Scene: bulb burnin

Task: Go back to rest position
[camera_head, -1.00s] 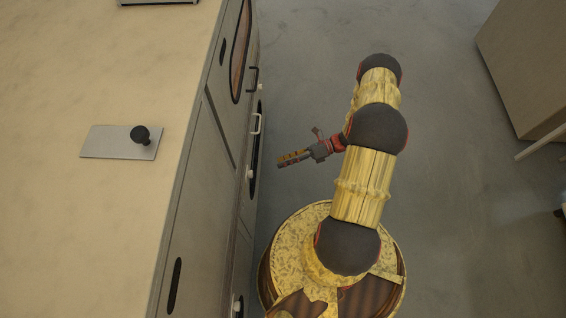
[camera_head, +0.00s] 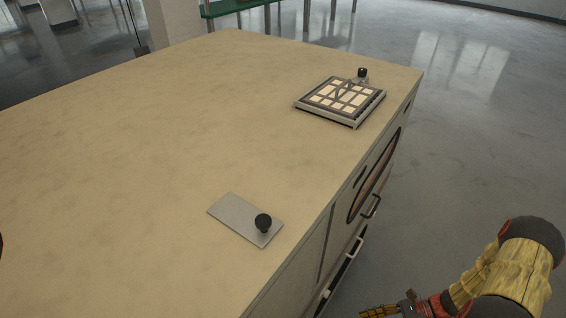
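My gripper (camera_head: 378,311) shows only at the bottom edge of the head view, right of the counter's front side and below its top. Its fingers point left and are partly cut off by the frame. Whether they are open or shut is too small to tell, and I see no object in them. My arm, with yellow links and dark joints, fills the lower right corner, beside the counter over the floor.
The beige counter (camera_head: 130,150) has a grey plate with a black knob (camera_head: 263,222) and a framed grid panel (camera_head: 327,113) with another black knob (camera_head: 362,73). Handles (camera_head: 372,207) stick out from its front. The grey floor (camera_head: 470,130) at right is clear. A green-topped table (camera_head: 222,9) stands behind.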

